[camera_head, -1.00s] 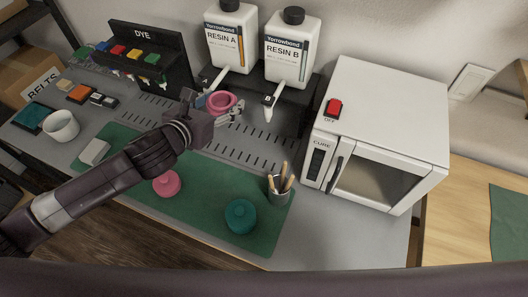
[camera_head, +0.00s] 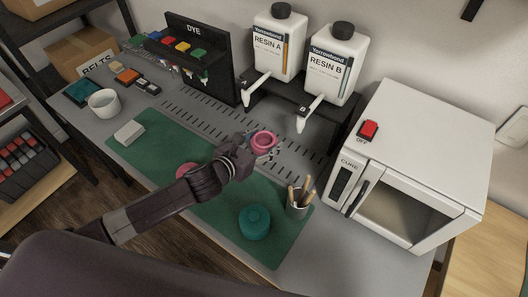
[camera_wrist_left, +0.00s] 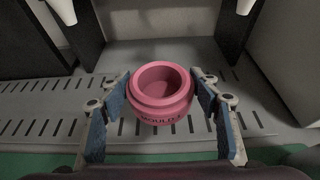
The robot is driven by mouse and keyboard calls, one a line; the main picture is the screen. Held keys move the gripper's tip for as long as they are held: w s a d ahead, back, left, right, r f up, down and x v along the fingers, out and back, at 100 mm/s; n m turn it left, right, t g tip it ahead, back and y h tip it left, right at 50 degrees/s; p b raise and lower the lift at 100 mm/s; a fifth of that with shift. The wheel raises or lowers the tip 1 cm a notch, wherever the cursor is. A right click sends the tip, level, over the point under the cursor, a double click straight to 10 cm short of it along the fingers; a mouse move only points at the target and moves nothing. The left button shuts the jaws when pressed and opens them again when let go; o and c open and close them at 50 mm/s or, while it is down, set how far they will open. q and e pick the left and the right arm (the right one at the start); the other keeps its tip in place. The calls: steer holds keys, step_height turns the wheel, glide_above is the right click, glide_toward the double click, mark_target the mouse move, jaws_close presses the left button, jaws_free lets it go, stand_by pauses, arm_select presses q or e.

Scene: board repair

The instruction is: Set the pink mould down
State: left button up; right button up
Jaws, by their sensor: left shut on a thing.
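The pink mould (camera_head: 264,142) is a round, open cup held by my left gripper (camera_head: 256,147) over the slotted grey worktop, near the back edge of the green mat. In the left wrist view the mould (camera_wrist_left: 160,92) sits upright between the two blue-padded fingers of the left gripper (camera_wrist_left: 161,108), with lettering on its front. Its inside looks empty. A second pink piece (camera_head: 187,171) on the mat is mostly hidden behind my left arm. My right gripper is not in view.
A teal round piece (camera_head: 254,222) and a cup of wooden sticks (camera_head: 299,198) stand at the mat's right end. The resin A bottle (camera_head: 278,48) and resin B bottle (camera_head: 334,66) stand behind. A white curing oven (camera_head: 420,140) is at the right. The green mat (camera_head: 160,150) has free room at left.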

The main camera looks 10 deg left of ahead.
mark_target(264, 152)
arm_select(q)
steer(key=shift+f, duration=2.55)
steer(key=shift+b, duration=0.3)
steer(key=shift+f, duration=0.2)
steer(key=o, duration=1.2)
steer(key=shift+o, duration=0.2)
